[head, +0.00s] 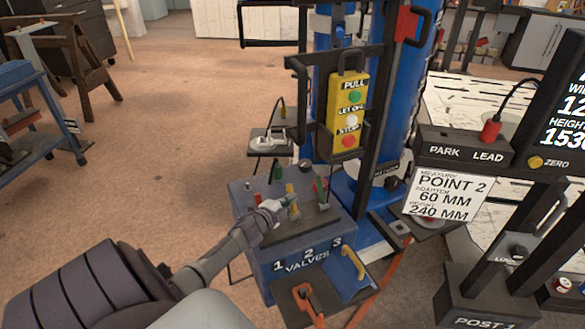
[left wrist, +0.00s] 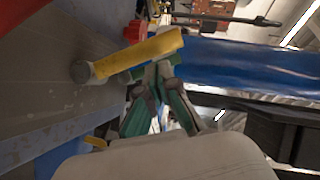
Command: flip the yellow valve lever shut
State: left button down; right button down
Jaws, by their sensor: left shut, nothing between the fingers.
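The yellow valve lever (head: 291,189) stands on top of the blue valve box (head: 310,262), which is marked 1, 2, 3 VALVES. My left gripper (head: 284,204) is beside the lever, and its tip hides part of the lever in the head view. In the left wrist view, the yellow lever (left wrist: 140,53) runs from a round grey pivot to close by the tips of my left gripper (left wrist: 160,75). The fingers are shut with nothing between them. I cannot tell whether they touch the lever. My right gripper is not in view.
A green lever (head: 321,190) stands right of the yellow one, and a red piece (head: 257,200) stands left. A yellow control box (head: 347,115) hangs behind on a dark frame. A yellow handle (head: 354,263) and an orange handle (head: 308,303) are in front.

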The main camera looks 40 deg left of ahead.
pick_arm(q)
jog(key=shift+w+a+f, duration=0.1)
jog(key=shift+a+f, duration=0.05)
jog(key=shift+a, duration=0.25)
jog(key=shift+w+a+b, duration=0.1)
jog(key=shift+a+b, duration=0.1)
jog(key=shift+b, duration=0.1)
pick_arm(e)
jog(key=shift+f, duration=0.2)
pick_arm(q)
jog(key=shift+a, duration=0.1)
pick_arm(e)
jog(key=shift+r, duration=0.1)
